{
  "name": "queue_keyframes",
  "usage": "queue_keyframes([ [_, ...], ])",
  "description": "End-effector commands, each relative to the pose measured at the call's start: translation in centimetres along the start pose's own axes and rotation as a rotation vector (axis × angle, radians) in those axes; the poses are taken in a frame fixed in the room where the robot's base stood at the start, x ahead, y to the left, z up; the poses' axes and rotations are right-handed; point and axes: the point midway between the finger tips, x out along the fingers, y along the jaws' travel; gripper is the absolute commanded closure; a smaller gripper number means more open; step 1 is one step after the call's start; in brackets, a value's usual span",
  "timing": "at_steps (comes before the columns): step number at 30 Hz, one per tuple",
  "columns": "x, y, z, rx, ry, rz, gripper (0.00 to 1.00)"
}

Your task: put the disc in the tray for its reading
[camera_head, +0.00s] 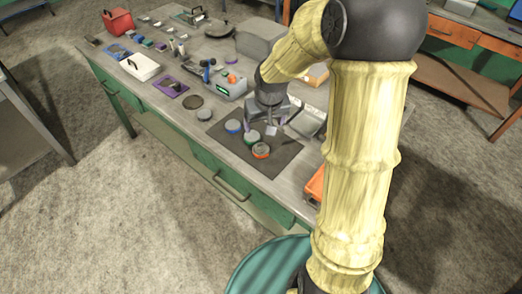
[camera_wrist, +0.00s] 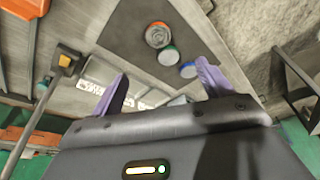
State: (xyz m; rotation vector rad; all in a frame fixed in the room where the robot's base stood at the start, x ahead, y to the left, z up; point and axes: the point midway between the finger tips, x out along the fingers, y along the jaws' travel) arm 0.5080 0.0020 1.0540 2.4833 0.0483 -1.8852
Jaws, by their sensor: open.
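Three round discs lie on the dark mat (camera_head: 222,137), one with a blue rim (camera_head: 233,126), one with green (camera_head: 252,136) and one with orange (camera_head: 261,150). In the wrist view the orange-rimmed disc (camera_wrist: 158,36), green-rimmed disc (camera_wrist: 168,56) and blue-rimmed disc (camera_wrist: 188,71) are beyond the fingertips. My gripper (camera_head: 266,123) is over the mat beside them; its purple fingers are apart and no disc shows between them in the wrist view (camera_wrist: 160,84). A grey tray (camera_head: 309,123) and an orange tray (camera_head: 315,185) are to the right.
Dark round pieces (camera_head: 194,102) lie left of the mat. The bench's front edge is close to the mat. My arm hides part of the right side.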

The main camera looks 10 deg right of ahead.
Motion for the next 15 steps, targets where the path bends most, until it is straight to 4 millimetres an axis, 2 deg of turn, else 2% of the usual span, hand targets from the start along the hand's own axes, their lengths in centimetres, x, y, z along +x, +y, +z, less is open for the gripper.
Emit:
queue_keyframes([
  [5, 2.1, -0.1, 0.1, -0.002, -0.006, -0.001, 0.21],
  [15, 8.0, 0.0, 0.2, -0.002, -0.006, -0.001, 0.21],
])
